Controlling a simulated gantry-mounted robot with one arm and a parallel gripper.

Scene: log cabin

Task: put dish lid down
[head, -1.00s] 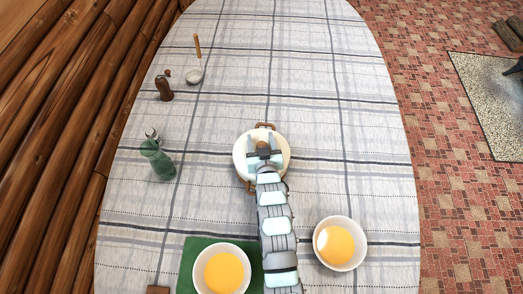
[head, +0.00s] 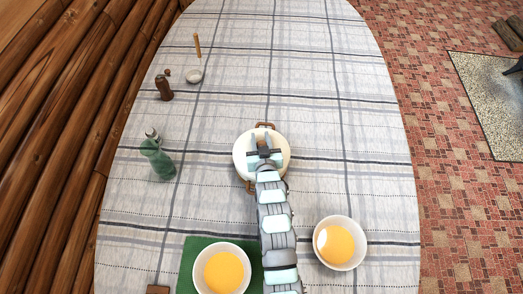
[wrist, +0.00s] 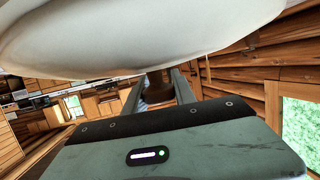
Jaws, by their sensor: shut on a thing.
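The dish lid (head: 279,151) is a pale round cover with a brown knob, near the middle of the table. It sits over the dish, whose two brown handles (head: 265,125) stick out at the far and near sides. In the head view I cannot tell whether the lid rests on the dish or is just above it. My gripper (head: 261,141) is over the lid's centre, shut on its knob. In the wrist view the fingers (wrist: 163,86) close around the brown knob (wrist: 158,84), and a large white curved surface (wrist: 140,35) fills the top.
Two white bowls with orange-yellow contents stand nearby, one (head: 192,278) on a green mat (head: 188,258), one (head: 363,246) to the right. A green bottle (head: 160,162), brown grinder (head: 164,90) and ladle (head: 194,76) are at left. The cloth right of the dish is clear.

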